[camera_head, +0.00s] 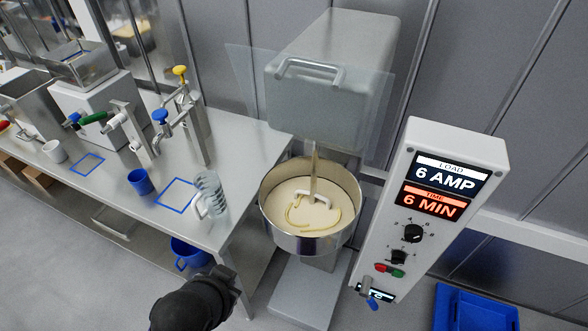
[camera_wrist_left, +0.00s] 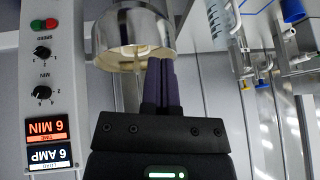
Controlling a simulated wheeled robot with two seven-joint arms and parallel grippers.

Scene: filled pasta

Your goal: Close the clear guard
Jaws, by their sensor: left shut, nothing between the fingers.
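The clear guard (camera_head: 245,80) is a transparent flat panel in the head view. It stands raised in front of the grey mixer head (camera_head: 330,95), above the steel bowl (camera_head: 310,242). The bowl is open on top and holds pale dough (camera_head: 305,215) around a hook. My left gripper (camera_head: 232,284) is at the lower middle, below and left of the bowl and apart from the guard. In the left wrist view its dark fingers (camera_wrist_left: 159,82) are shut and empty, with the bowl (camera_wrist_left: 135,25) beyond them. The guard cannot be made out there. My right gripper is not in view.
A control panel (camera_head: 430,215) reading 6 AMP and 6 MIN stands right of the bowl. A steel table (camera_head: 240,150) on the left bears a clear jug (camera_head: 211,195) and a blue cup (camera_head: 140,181). A blue crate (camera_head: 475,310) is at the lower right.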

